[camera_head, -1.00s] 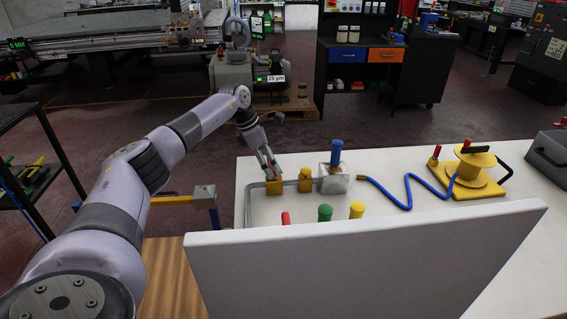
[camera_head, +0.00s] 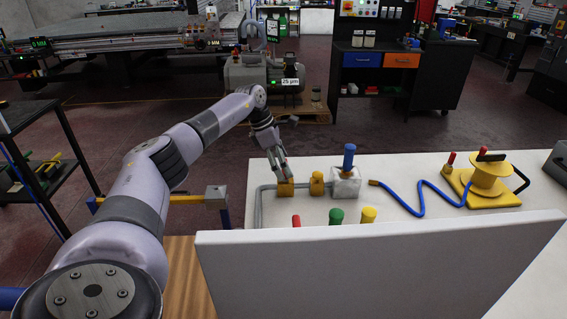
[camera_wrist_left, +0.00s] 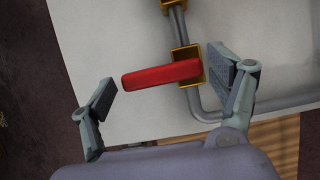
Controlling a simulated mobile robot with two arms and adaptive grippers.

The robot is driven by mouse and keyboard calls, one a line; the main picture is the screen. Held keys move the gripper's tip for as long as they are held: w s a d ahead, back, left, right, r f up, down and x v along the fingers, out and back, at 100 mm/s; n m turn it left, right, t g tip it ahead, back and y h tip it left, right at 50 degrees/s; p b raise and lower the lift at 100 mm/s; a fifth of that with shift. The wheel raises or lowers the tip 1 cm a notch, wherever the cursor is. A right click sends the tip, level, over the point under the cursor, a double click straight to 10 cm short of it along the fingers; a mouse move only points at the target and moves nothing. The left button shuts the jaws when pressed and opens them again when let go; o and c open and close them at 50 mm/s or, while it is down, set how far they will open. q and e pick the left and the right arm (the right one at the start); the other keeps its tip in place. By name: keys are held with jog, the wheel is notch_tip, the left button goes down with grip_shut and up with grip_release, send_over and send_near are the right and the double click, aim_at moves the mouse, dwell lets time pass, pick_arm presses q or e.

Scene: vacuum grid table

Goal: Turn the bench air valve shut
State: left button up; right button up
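The air valve is a yellow block (camera_head: 285,188) on a grey pipe at the bench's left end. In the left wrist view its red lever (camera_wrist_left: 162,75) lies crosswise, sticking out to the left of the yellow body (camera_wrist_left: 187,55). My left gripper (camera_head: 279,168) is just above the valve in the head view. In the left wrist view the gripper (camera_wrist_left: 165,90) is open, with one finger on each side of the lever and clear gaps to it. The lever cannot be made out in the head view. My right gripper is not in view.
A second yellow fitting (camera_head: 317,184) and a clear block with a blue top (camera_head: 346,183) stand to the right. A blue hose (camera_head: 430,200) runs to a yellow reel (camera_head: 490,175). A white panel (camera_head: 380,270) stands in front, with red, green and yellow knobs behind it.

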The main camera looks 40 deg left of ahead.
pick_arm(q)
jog(key=shift+o, duration=0.7)
jog(key=v, duration=1.2)
